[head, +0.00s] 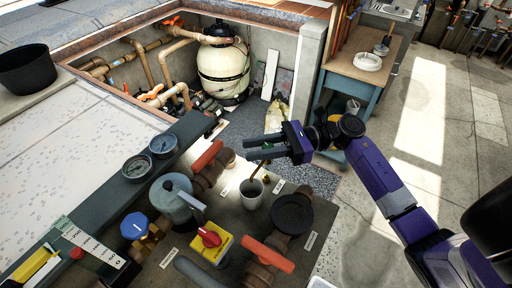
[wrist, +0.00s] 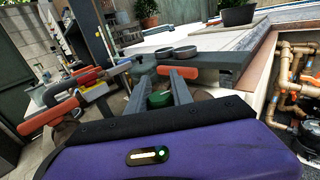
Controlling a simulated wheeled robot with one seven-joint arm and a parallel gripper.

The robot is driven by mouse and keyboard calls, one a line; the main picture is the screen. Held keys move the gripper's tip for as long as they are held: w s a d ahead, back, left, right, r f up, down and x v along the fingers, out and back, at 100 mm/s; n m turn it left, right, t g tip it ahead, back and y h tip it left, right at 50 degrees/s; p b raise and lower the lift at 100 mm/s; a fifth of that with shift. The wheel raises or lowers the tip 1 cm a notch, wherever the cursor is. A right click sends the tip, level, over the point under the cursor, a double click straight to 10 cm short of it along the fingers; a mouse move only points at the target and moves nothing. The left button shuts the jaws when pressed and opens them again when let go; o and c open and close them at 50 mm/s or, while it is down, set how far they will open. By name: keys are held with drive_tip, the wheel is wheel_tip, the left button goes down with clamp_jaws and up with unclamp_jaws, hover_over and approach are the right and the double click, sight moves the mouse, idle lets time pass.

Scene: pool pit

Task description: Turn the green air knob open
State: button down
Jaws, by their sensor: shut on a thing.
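The green air knob (wrist: 158,98) shows in the wrist view as a small dark green round shape between my two grey fingers. My gripper (head: 262,146) reaches in from the right over the far edge of the valve panel in the head view. It is shut on the knob, with one finger on either side. In the wrist view my gripper (wrist: 158,90) shows from behind, and the purple housing hides what lies below the knob. In the head view the fingers hide the knob, so its turn angle cannot be told.
Orange handles (head: 268,255), a yellow switch box (head: 212,248), a blue knob (head: 134,226) and gauges (head: 137,168) crowd around. The sunken pit holds a cream tank (head: 223,72).

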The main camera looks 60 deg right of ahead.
drive_tip(key=n+g+y+b, duration=0.1)
drive_tip(key=n+g+b, duration=0.1)
drive_tip(key=g+b, duration=0.1)
drive_tip(key=s+n+g+y+b, duration=0.1)
drive_tip(key=n+g+y+b, duration=0.1)
drive_tip(key=n+g+b, duration=0.1)
drive_tip(key=s+n+g+y+b, duration=0.1)
drive_tip(key=n+g+b, duration=0.2)
drive_tip(key=g+b, duration=0.2)
drive_tip(key=shift+a+f+y+b, duration=0.2)
drive_tip(key=shift+a+y+b, duration=0.2)
drive_tip(key=shift+b, duration=0.55)
drive_tip(key=shift+r+g, duration=0.1)
drive_tip(key=shift+g, duration=0.3)
drive_tip(key=c, duration=1.2)
unclamp_jaws()
drive_tip(key=shift+o, duration=0.2)
drive_tip(key=shift+d, duration=0.1)
